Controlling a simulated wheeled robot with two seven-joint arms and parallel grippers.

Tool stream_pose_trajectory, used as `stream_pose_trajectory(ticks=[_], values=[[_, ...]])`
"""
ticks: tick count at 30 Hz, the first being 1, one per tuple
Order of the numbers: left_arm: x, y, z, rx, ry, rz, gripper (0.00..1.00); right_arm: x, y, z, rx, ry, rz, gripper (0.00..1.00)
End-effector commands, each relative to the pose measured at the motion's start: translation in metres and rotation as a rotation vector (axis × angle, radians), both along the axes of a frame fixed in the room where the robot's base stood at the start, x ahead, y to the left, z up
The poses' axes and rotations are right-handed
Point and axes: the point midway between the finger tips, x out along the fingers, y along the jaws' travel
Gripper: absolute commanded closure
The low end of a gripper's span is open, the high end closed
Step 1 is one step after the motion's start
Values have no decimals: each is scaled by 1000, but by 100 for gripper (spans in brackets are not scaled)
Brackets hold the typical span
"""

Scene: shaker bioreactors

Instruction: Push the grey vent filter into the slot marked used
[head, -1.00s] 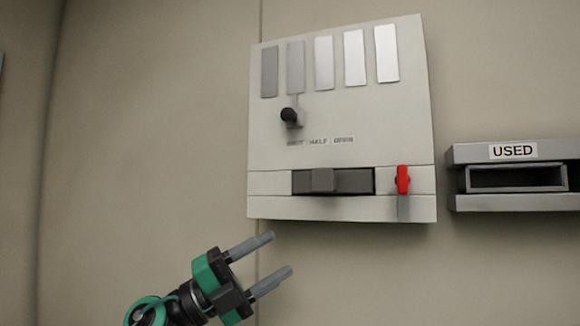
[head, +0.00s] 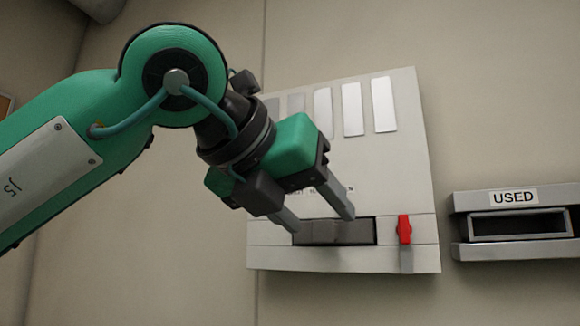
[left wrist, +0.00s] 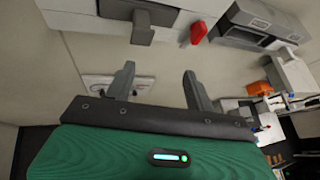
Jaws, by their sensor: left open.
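The grey vent filter (head: 345,232) is a dark grey block set in the recess low on the pale wall panel; my gripper partly covers it. In the left wrist view its protruding tab (left wrist: 142,28) shows near the top. My left gripper (head: 320,218) is open and empty, its fingertips in front of the filter in the head view. In the left wrist view the fingers (left wrist: 158,72) are apart from the tab, with nothing between them. The slot marked USED (head: 518,224) is an open, dark rectangular mouth in a grey housing right of the panel, and looks empty. My right gripper is not seen.
A red handle (head: 404,229) sticks out just right of the filter, between it and the USED housing. Pale strips (head: 353,108) line the top of the panel (head: 402,165). An orange item (left wrist: 259,88) and white equipment show at right in the left wrist view.

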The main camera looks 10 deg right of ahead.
Motion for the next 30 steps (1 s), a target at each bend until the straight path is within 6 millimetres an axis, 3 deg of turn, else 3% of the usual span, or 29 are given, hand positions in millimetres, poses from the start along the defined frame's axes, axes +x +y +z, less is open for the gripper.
stream_pose_trajectory(ticks=[6, 13, 30], values=[[-20, 21, 33, 59, -139, 184, 45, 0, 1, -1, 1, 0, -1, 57], [-19, 24, 39, 70, -168, 230, 45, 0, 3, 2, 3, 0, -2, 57], [58, -29, 1, 71, -164, 225, 45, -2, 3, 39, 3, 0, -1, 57]])
